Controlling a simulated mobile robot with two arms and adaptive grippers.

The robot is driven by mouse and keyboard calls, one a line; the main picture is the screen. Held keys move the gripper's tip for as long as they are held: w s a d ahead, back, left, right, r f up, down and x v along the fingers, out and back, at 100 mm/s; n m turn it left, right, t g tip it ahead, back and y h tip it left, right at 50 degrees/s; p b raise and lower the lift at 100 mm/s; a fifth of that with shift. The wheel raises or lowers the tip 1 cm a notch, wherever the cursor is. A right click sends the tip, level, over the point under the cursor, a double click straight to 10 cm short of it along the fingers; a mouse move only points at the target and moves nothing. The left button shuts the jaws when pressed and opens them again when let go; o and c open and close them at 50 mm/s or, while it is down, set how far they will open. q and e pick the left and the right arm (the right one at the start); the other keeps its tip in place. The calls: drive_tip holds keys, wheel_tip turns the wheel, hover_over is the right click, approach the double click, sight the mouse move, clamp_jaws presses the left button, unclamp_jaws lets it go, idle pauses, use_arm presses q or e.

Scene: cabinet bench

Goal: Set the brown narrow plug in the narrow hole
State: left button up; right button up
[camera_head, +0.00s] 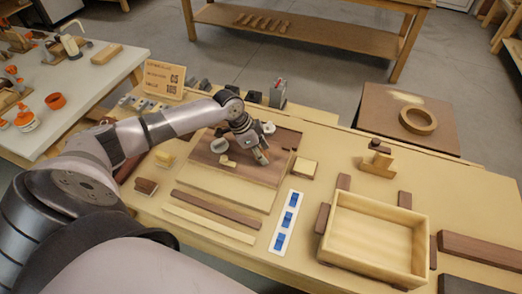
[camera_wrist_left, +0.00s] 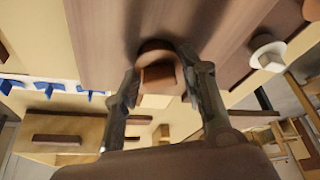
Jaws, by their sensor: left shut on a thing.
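My left gripper (camera_head: 259,152) is low over the dark brown board (camera_head: 258,176) on the bench. In the left wrist view the two fingers of the left gripper (camera_wrist_left: 165,95) are closed around a brown plug (camera_wrist_left: 158,72), its rounded end near the board face (camera_wrist_left: 100,30). I cannot tell whether the plug touches the board. The narrow hole cannot be made out; the gripper and plug cover that part of the board. My right gripper is not in view.
A white strip with blue pieces (camera_head: 281,238) and a wooden box (camera_head: 333,250) lie nearer. Wood strips (camera_head: 216,207) lie in front.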

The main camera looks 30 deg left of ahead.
use_arm(q)
drive_tip(key=shift+f, duration=0.25)
drive_tip(key=o, duration=0.9)
drive_tip(key=o, duration=0.4)
drive_tip(key=shift+r, duration=0.1)
drive_tip(key=shift+r+p, duration=3.7)
drive_tip(key=shift+r, duration=0.05)
drive_tip(key=shift+f, duration=0.1)
